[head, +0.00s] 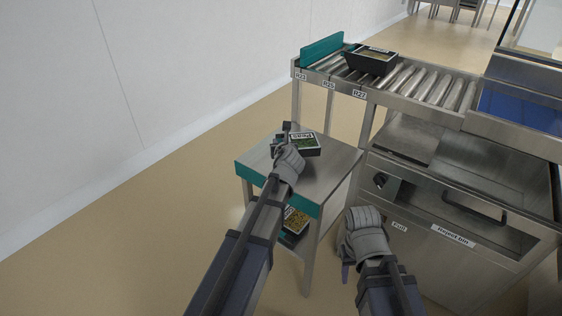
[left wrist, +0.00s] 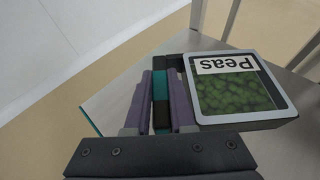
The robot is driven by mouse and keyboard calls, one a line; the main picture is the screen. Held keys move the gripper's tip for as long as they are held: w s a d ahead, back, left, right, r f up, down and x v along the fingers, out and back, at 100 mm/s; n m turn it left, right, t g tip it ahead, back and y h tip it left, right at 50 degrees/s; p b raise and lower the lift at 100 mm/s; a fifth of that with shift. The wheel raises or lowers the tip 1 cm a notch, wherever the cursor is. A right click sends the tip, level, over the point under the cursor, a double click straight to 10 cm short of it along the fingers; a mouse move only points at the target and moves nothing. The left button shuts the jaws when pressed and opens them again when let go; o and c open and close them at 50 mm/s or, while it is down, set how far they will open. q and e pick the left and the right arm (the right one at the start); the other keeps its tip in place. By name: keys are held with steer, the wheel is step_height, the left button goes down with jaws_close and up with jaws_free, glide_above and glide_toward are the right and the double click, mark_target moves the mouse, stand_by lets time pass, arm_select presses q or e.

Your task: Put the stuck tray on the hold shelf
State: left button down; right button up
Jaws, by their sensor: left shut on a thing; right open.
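A black tray labelled Peas (head: 306,147) with green contents under a clear lid is at the top of a small steel stand with a teal front edge (head: 250,176). It also shows in the left wrist view (left wrist: 238,85), level and face up. My left gripper (head: 283,140) is shut on the tray's left side; in the left wrist view its fingers (left wrist: 163,100) close on a narrow dark and teal part. Whether the tray rests fully on the stand top (head: 328,178) I cannot tell. My right gripper (head: 345,275) is open and empty, low beside the stand.
Another black tray (head: 371,63) sits on the roller conveyor (head: 425,88) near a teal end plate (head: 322,49). A tray with orange-yellow contents (head: 295,221) is on the stand's lower level. A steel cabinet labelled Reject bin (head: 452,236) stands right. Floor at left is clear.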

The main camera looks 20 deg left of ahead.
arm_select(q)
steer(key=shift+f, duration=0.45)
arm_select(e)
steer(key=shift+f, duration=0.5)
arm_select(q)
step_height(320, 180, down, 4)
steer(key=b, duration=0.3)
steer(key=shift+r+b, duration=0.2)
steer(key=shift+b, duration=0.15)
arm_select(e)
step_height(320, 180, down, 4)
steer(key=shift+r, duration=0.25)
arm_select(q)
steer(key=shift+f, duration=0.15)
steer(key=c, duration=0.8)
jaws_free()
arm_select(e)
steer(key=shift+f, duration=0.1)
arm_select(q)
steer(key=shift+o, duration=0.2)
